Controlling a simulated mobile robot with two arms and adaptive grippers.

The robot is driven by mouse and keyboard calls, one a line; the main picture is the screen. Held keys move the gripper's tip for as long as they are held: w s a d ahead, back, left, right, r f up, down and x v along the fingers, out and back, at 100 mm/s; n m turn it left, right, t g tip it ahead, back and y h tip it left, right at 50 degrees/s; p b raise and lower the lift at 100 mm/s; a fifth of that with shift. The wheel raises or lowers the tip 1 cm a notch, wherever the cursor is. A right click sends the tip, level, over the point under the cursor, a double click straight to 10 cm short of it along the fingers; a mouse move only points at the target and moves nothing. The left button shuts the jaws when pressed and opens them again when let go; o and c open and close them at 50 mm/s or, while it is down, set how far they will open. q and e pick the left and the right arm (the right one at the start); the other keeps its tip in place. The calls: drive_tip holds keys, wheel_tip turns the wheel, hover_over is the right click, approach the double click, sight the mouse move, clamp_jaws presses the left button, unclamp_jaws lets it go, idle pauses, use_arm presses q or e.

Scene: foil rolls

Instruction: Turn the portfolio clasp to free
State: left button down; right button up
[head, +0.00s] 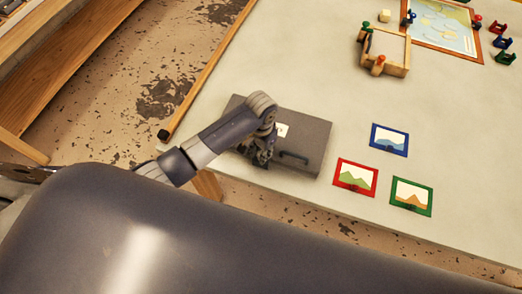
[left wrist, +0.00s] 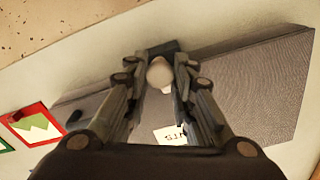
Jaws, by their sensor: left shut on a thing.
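The grey portfolio (head: 312,132) lies closed and flat near the table's front edge in the head view, with a white label and a dark handle (head: 294,158). Its grey textured cover also fills much of the left wrist view (left wrist: 262,85). My left gripper (head: 260,160) points down at the portfolio's front part, left of the handle. In the left wrist view its fingers are shut on a pale rounded clasp knob (left wrist: 160,74), beside a dark block (left wrist: 163,47) at the cover's edge. My arm hides the clasp in the head view. My right gripper is not in view.
Blue (head: 389,140), red (head: 355,177) and green (head: 411,196) framed picture cards lie right of the portfolio. A wooden tray (head: 394,70), a game board (head: 440,22) and several coloured pieces stand farther back. The table between is clear.

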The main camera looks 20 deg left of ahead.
use_arm(q)
drive_tip(key=m, duration=0.9)
drive_tip(key=shift+m, duration=0.3)
drive_tip(key=m, duration=0.7)
drive_tip(key=shift+m, duration=0.6)
drive_tip(key=c, duration=1.3)
unclamp_jaws()
